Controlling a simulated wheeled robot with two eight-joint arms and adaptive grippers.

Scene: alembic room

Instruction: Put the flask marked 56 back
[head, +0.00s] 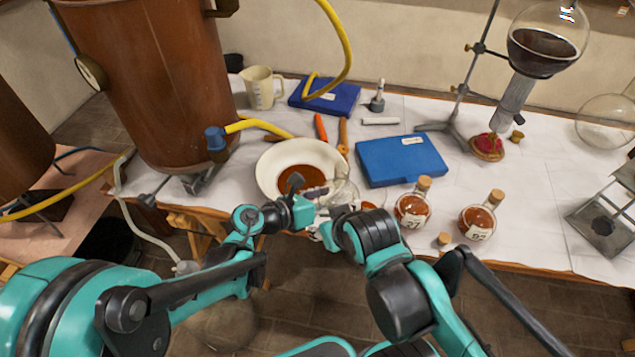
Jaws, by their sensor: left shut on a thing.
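My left gripper (306,190) is over the front rim of a white bowl (268,166) that holds orange-brown liquid. It is shut on a clear glass flask (343,192), which looks tilted, with a little orange at its right end. No label is readable on this flask. Two corked round flasks of orange liquid stand to its right: one (412,208) has a label that looks like 57, the other (478,221) a label I cannot read surely. My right gripper (319,232) is near the table's front edge, mostly hidden by its own arm; its jaws are unclear.
A loose cork (444,240) lies near the front edge. Behind are a blue case (402,160), a second blue box (325,95), a measuring jug (262,88) and a stand with a flask (545,45). A copper vessel (150,80) stands left. A metal burner frame (603,225) is right.

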